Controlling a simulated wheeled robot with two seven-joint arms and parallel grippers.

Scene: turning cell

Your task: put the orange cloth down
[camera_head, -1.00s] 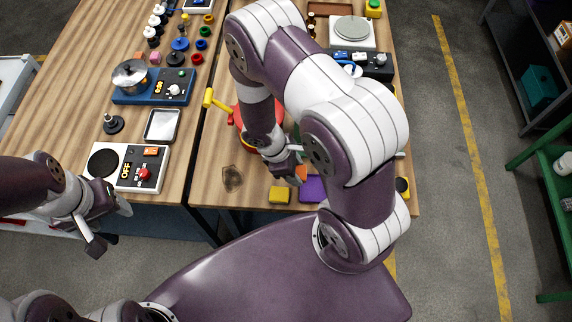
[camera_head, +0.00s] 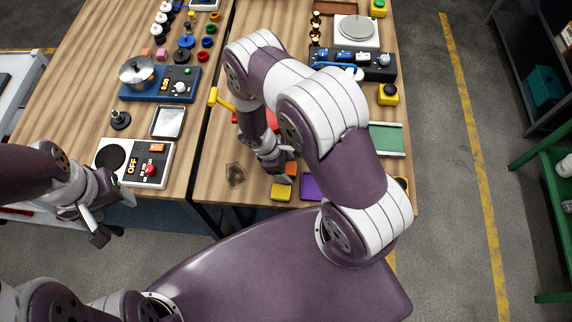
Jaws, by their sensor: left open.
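A small orange patch (camera_head: 291,168), which may be the orange cloth, shows at my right gripper (camera_head: 281,174), low over the front of the right-hand table. The forearm and fingers hide much of this spot, so I cannot tell whether the fingers hold the patch or are beside it. A yellow piece (camera_head: 281,192) and a purple piece (camera_head: 311,187) lie just in front of it, near the table edge. My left gripper (camera_head: 109,220) is open and empty, in front of the left-hand table's edge.
A panel with a red button (camera_head: 150,170) sits on the left table near my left gripper. A green board (camera_head: 386,139) and a yellow button box (camera_head: 388,94) lie right of my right arm. Bare wood surrounds a dark mark (camera_head: 235,176) left of my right gripper.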

